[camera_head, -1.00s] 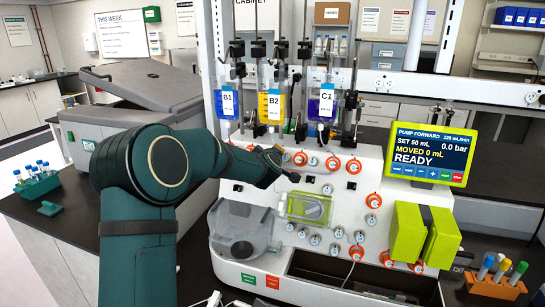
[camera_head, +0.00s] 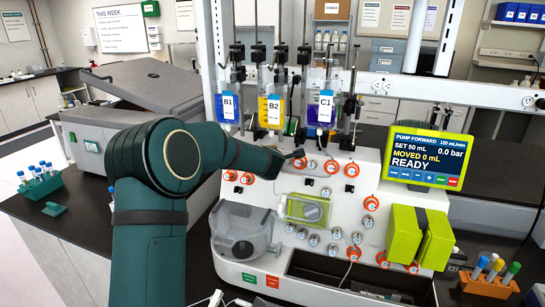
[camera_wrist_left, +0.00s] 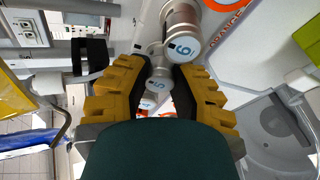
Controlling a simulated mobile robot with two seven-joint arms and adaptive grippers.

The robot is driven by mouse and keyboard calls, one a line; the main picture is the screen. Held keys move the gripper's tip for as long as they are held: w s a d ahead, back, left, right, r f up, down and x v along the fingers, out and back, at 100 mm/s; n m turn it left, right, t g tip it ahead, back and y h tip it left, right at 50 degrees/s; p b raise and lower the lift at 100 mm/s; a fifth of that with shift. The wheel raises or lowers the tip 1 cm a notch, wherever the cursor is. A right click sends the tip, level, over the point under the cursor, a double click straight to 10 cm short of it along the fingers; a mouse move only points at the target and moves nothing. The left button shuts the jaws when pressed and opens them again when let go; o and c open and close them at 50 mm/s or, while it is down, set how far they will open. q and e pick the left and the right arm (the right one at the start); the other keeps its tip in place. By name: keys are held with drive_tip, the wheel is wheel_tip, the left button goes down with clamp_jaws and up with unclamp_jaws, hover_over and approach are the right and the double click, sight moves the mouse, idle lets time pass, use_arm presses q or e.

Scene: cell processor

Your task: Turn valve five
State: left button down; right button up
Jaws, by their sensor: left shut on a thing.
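My left gripper (camera_head: 291,157) reaches to the upper row of valves on the white cell processor (camera_head: 345,205). In the left wrist view my left gripper's yellow-padded fingers (camera_wrist_left: 160,72) are closed around a small silver valve knob (camera_wrist_left: 158,86) whose blue mark looks like a 5. A second silver knob (camera_wrist_left: 186,46), marked with a blue 6 or 9, stands just past the fingertips. In the head view my gripper hides the held knob, so its turn angle cannot be told. My right gripper is not in view.
Bags B1 (camera_head: 227,106), B2 (camera_head: 273,110) and C1 (camera_head: 321,107) hang above the valves. A yellow-green screen (camera_head: 430,157) reads READY. A clear bowl housing (camera_head: 240,232) sits below my arm. Other orange-ringed valves (camera_head: 351,170) are close by.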

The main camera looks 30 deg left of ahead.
use_arm(q)
drive_tip(key=shift+a+r+n, duration=0.1)
drive_tip(key=shift+n, duration=0.5)
drive_tip(key=shift+p, duration=0.3)
drive_tip(key=c, duration=0.7)
unclamp_jaws()
drive_tip(key=shift+c, duration=0.2)
drive_tip(key=v, duration=1.2)
drive_tip(key=shift+a+r, duration=0.1)
